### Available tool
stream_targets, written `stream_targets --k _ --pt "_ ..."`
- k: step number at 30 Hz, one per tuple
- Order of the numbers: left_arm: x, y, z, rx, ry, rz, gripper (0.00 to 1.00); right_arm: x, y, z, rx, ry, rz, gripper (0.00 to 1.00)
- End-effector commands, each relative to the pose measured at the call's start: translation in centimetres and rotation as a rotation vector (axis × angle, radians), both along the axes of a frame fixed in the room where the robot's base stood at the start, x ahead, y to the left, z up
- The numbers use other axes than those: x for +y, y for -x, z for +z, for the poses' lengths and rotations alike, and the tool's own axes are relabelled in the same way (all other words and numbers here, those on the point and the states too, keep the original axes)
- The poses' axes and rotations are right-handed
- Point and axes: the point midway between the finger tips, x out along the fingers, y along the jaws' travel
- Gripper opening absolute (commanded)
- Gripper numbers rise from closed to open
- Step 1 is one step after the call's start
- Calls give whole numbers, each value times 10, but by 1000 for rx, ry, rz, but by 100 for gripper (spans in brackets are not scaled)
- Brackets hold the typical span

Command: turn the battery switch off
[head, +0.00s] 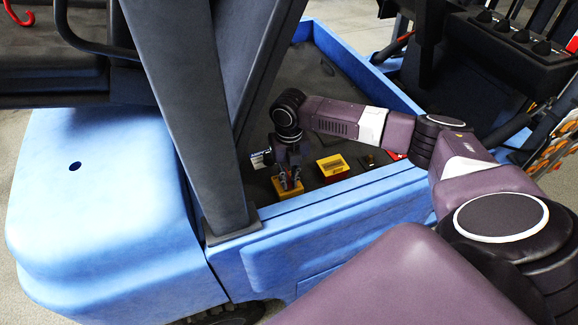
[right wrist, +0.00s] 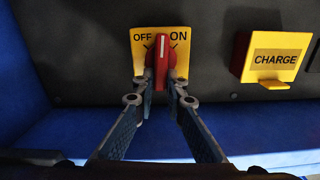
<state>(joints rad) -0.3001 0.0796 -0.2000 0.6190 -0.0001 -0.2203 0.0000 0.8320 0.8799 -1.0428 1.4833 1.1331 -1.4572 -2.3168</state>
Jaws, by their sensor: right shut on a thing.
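The battery switch has a yellow plate (right wrist: 144,36) marked OFF at left and ON at right, with a red knob (right wrist: 163,62) in its middle. The knob's white mark points nearly straight up, between the two words. My right gripper (right wrist: 161,84) is shut on the red knob, one finger on each side. In the head view my right gripper (head: 289,174) reaches down to the yellow switch plate (head: 287,188), and the knob is mostly hidden by its fingers. My left gripper is out of view.
A yellow and red CHARGE box (right wrist: 272,58) is fixed right of the switch; it also shows in the head view (head: 332,168). A dark slanted post (head: 190,110) stands left of my right arm. A blue side wall (head: 335,215) runs in front of the switch.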

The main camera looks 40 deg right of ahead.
Motion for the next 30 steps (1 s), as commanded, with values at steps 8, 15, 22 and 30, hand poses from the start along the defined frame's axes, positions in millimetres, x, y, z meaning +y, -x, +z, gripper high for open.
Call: stream_targets --k 8,15,22,30 --pt "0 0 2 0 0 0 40 -2 2 -2 5 2 71 0" --pt "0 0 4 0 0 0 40 -6 3 -2 5 0 312 0" --pt "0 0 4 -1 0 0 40 -6 3 -3 5 0 350 0" --pt "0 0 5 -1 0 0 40 -9 3 -3 5 -1 473 0"
